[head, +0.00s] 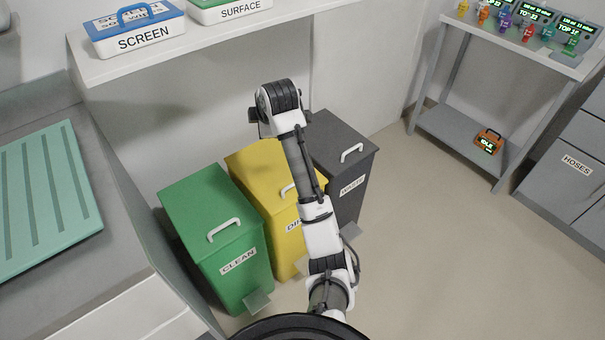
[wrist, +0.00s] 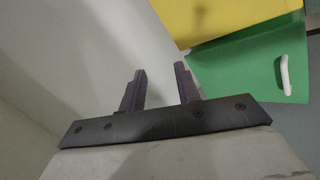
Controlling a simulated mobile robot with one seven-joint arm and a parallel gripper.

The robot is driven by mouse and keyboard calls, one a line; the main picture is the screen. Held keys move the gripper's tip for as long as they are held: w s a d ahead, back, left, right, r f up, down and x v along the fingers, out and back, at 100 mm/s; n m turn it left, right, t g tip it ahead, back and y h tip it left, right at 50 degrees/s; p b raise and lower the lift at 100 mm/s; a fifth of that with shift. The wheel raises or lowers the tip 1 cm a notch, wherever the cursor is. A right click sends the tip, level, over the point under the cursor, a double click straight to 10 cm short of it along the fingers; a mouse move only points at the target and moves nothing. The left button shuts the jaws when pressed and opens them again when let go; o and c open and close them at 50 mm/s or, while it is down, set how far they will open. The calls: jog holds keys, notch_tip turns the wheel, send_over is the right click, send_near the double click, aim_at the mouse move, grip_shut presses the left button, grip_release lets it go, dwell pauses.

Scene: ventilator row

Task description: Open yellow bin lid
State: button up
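The yellow bin (head: 262,165) stands between a green bin and a dark grey bin, with its lid shut. Its white lid handle (head: 288,190) shows just left of my arm, which hides part of the lid and the front label. In the wrist view the yellow lid (wrist: 225,18) is at the top right, beyond my fingers. My gripper (wrist: 160,85) has its two fingers apart with nothing between them. In the head view the gripper (head: 257,122) is mostly hidden behind my wrist, above the back of the yellow bin near the wall.
The green CLEAN bin (head: 212,215) and grey WASTE bin (head: 345,140) flank the yellow one. A white shelf (head: 215,38) with SCREEN and SURFACE boxes overhangs behind. A counter with a teal mat (head: 45,200) is left. Floor (head: 440,250) at right is clear.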

jog(key=s+d+f+n+g+h, duration=0.1)
jog(key=s+d+f+n+g, duration=0.15)
jog(key=d, duration=0.35)
jog(key=s+d+f+n+g+h, duration=0.1)
jog(key=d+f+n+g, duration=0.2)
jog(key=d+f, duration=0.15)
jog(key=shift+m, duration=0.25)
jog(key=b+x, duration=0.1)
jog(key=x, duration=0.7)
jog(key=b+x, duration=0.1)
jog(key=x, duration=0.4)
jog(key=shift+s+d+f+b, duration=0.1)
jog(key=shift+s+d+b, duration=0.15)
jog(key=shift+s+b, duration=0.05)
grip_shut()
